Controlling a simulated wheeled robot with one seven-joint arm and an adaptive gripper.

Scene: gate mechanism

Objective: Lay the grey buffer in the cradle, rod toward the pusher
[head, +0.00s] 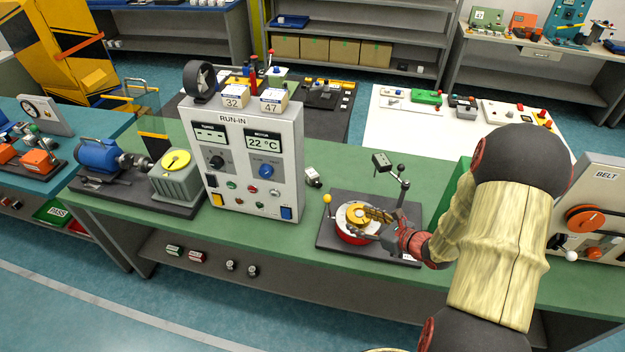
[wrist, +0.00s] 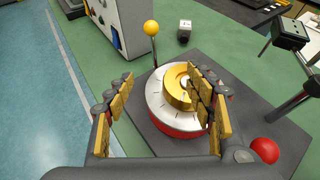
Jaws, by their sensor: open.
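My gripper (head: 388,222) hangs over the grey base plate (head: 335,243) of a small fixture on the green bench. In the wrist view its two padded fingers (wrist: 160,98) stand wide apart with nothing held between them. Beyond and between the fingers is a round dial (wrist: 160,112) with a white face, a red lower rim and a gold curved piece (wrist: 175,90) on top. The right finger covers part of the dial. I cannot make out the grey buffer, its rod, the cradle or the pusher for certain in either view.
A yellow-knobbed lever (wrist: 151,28) stands beside the dial, and a red knob (wrist: 265,150) sits on the plate's near right. A post carries a dark box (head: 382,160). The RUN-IN cabinet (head: 255,165) stands left. Several small cylinders (head: 231,265) lie on the lower shelf.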

